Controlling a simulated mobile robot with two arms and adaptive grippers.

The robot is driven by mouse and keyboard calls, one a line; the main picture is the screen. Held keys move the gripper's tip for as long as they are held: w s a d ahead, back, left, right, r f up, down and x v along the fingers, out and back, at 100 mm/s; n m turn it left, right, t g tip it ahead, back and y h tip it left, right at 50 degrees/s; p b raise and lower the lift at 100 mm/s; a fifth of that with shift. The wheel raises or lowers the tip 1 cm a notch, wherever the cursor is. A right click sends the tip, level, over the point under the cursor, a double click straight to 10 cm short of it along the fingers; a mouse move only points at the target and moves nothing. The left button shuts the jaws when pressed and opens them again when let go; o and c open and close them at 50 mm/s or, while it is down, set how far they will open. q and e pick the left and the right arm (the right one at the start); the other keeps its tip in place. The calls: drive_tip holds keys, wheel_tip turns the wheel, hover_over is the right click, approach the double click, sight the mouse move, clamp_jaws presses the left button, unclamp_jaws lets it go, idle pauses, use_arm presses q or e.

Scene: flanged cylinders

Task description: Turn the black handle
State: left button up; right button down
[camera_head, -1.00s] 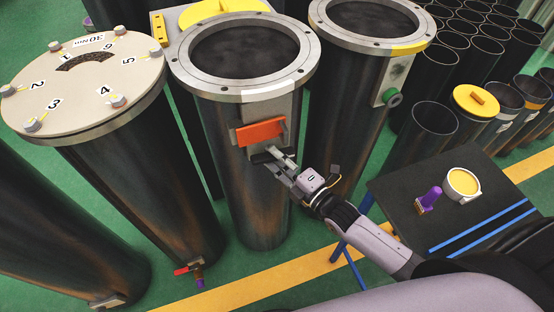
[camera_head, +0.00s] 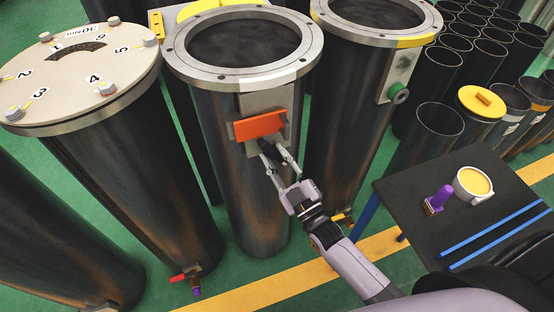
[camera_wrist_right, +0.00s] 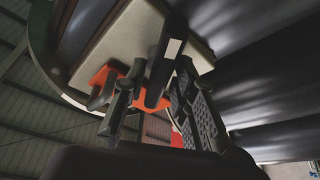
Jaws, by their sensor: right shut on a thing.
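The black handle (camera_wrist_right: 160,78) is a dark bar with a pale patch, seen close up in the right wrist view. It sits below an orange plate (camera_head: 258,126) on the front of the middle flanged cylinder (camera_head: 257,200). My right gripper (camera_head: 275,158) reaches up to that spot from below. In the wrist view its fingers (camera_wrist_right: 160,90) lie on both sides of the bar and are shut on it. In the head view the fingers mostly hide the handle. My left gripper is not in view.
A numbered-lid cylinder (camera_head: 95,130) stands left, another open flanged cylinder (camera_head: 355,110) right. A dark table (camera_head: 410,190) at the right bears a purple-topped object (camera_head: 438,199), a yellow-filled cup (camera_head: 473,184) and blue rods (camera_head: 500,240). Green floor shows between them.

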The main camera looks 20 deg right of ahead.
drive_tip(key=m+h, duration=0.2)
drive_tip(key=m, duration=0.2)
drive_tip(key=m+t+h+b, duration=0.1)
drive_tip(key=m+h, duration=0.1)
drive_tip(key=m, duration=0.2)
drive_tip(key=shift+a+f+m, duration=0.1)
drive_tip(key=shift+a+m, duration=0.05)
drive_tip(key=shift+m, duration=0.65)
drive_tip(key=c, duration=1.6)
unclamp_jaws()
drive_tip(key=shift+o, duration=0.2)
drive_tip(key=v, duration=1.2)
drive_tip(key=shift+a, duration=0.15)
drive_tip(key=shift+f, duration=0.1)
